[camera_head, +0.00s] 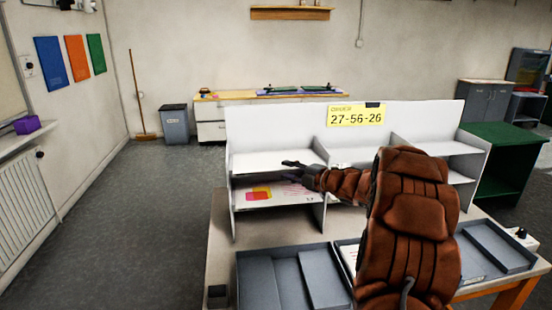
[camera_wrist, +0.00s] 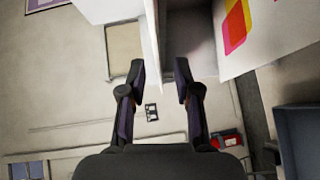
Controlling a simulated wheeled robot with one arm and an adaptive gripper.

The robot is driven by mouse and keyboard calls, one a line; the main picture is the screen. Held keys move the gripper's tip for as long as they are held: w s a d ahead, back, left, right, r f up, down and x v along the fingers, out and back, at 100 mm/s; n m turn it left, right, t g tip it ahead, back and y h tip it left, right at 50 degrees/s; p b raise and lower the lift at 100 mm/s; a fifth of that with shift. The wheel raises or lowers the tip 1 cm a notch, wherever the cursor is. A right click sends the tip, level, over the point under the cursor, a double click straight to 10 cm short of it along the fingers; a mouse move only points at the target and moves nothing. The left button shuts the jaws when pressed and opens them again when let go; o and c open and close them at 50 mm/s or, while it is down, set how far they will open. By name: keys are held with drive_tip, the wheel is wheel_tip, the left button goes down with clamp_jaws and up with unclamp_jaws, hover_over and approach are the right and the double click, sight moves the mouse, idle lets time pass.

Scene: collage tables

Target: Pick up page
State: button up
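A white page with a pink and yellow print (camera_head: 260,193) lies in the lower left compartment of the white shelf unit (camera_head: 275,118). In the wrist view a white surface with the same pink, orange and yellow print (camera_wrist: 285,30) shows at the upper right. My gripper (camera_head: 289,170) is at the front of the left compartments, near the upper shelf board and right of the print. In the wrist view my gripper (camera_wrist: 160,70) is open, its two fingers apart. A thin white panel edge shows between them; I cannot tell whether they touch it.
A yellow sign reading 27-56-26 (camera_head: 356,115) tops the shelf unit. Grey trays (camera_head: 258,283) lie on the table in front. A dark green cabinet (camera_head: 510,160) stands at the right. The floor at the left is clear.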

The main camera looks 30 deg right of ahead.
drive_tip(key=shift+x, duration=1.1)
clamp_jaws()
